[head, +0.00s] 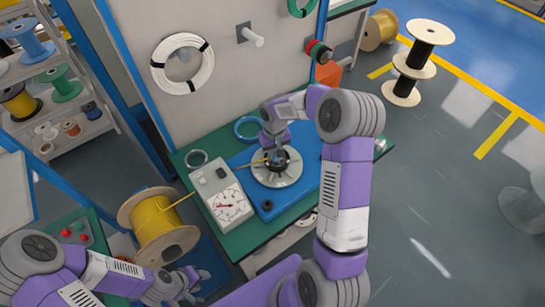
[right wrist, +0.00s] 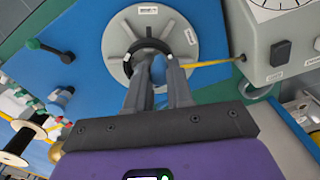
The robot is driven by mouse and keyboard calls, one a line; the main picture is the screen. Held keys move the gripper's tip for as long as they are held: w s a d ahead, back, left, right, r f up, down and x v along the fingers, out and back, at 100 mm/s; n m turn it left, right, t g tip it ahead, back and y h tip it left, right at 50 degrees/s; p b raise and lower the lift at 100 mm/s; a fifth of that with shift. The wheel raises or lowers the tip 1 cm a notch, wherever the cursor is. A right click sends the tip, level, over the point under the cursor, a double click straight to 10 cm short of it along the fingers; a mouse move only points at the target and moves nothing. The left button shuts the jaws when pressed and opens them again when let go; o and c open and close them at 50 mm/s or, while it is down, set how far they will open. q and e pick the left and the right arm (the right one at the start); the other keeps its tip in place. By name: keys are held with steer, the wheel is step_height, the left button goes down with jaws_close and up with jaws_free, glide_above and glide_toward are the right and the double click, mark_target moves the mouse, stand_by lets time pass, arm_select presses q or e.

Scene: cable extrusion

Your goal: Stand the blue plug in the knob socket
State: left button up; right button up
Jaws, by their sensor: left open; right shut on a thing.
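My right gripper (head: 277,155) is over the middle of a round grey disc (head: 265,177), which lies on the blue mat. In the right wrist view my right gripper (right wrist: 157,75) is shut on the blue plug (right wrist: 158,68), mostly hidden between the fingers. Behind the fingertips is a dark ring (right wrist: 133,47) at the disc's centre; I cannot tell whether the plug touches it. I cannot tell for sure which part is the knob socket. A black knob (head: 266,205) stands on the mat in front of the disc. My left gripper (head: 187,283) is open and empty at the lower left.
A grey meter box (head: 222,197) with a dial stands left of the disc on the green table (head: 250,240). A yellow cable (right wrist: 208,63) runs from the box to the disc. A yellow spool (head: 157,228) stands at the left. A blue coil (head: 247,128) lies behind.

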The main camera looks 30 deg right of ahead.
steer(key=w+d+p, duration=0.1)
steer(key=w+d, duration=0.2)
steer(key=w, duration=0.1)
steer(key=shift+d, duration=0.4)
steer(key=shift+f, duration=0.1)
stand_by(0.3)
steer(key=shift+f+b, duration=1.4)
steer(key=shift+f, duration=0.5)
steer(key=shift+f+b, duration=0.3)
steer(key=shift+f, duration=0.1)
steer(key=o, duration=0.9)
steer(key=shift+r, duration=0.15)
